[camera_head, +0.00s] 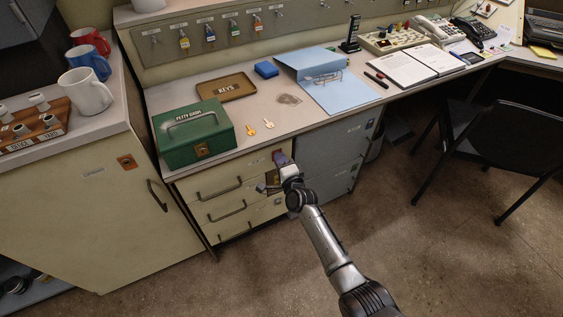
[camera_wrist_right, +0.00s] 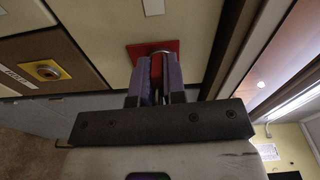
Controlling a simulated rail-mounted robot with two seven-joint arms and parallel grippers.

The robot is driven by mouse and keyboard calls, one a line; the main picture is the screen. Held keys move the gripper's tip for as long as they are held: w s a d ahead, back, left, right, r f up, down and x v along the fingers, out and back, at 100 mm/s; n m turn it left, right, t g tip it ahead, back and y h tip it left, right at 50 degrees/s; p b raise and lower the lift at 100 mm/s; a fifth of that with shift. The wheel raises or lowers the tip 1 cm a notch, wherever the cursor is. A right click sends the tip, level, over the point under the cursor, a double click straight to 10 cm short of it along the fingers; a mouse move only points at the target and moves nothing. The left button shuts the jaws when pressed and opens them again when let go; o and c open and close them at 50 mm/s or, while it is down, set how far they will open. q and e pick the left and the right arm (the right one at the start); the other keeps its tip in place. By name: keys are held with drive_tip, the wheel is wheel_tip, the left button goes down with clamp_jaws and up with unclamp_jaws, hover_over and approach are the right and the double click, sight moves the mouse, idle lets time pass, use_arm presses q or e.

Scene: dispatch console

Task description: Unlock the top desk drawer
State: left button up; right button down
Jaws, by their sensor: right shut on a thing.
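The desk's top drawer (camera_head: 230,186) is shut, at the top of a cream drawer stack under the desktop. My right gripper (camera_head: 283,163) is at the upper right corner of its front. In the wrist view, my right gripper (camera_wrist_right: 157,88) has its purple-padded fingers shut on a thin red piece (camera_wrist_right: 157,68), probably a key's head. It points at a red square lock plate (camera_wrist_right: 135,50) on the cream front. The fingers hide the tip, so I cannot tell if it is inside the lock. My left gripper is out of view.
A green petty cash box (camera_head: 195,140), a brown keys tray (camera_head: 226,87) and two loose keys, one yellow (camera_head: 250,130) and one pale (camera_head: 268,123), are on the desktop. Grey drawers (camera_head: 335,150) stand to the right. A black chair (camera_head: 500,145) is on the open floor.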

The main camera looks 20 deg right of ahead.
drive_tip(key=shift+f+m, duration=0.35)
drive_tip(key=shift+m, duration=0.45)
drive_tip(key=c, duration=1.5)
unclamp_jaws()
drive_tip(key=shift+o, duration=0.6)
drive_tip(key=shift+w+a+r, duration=0.1)
drive_tip(key=shift+w+r, duration=0.05)
drive_tip(key=shift+w, duration=0.05)
drive_tip(key=shift+o, duration=1.4)
drive_tip(key=shift+r, duration=0.15)
drive_tip(key=shift+r, duration=0.1)
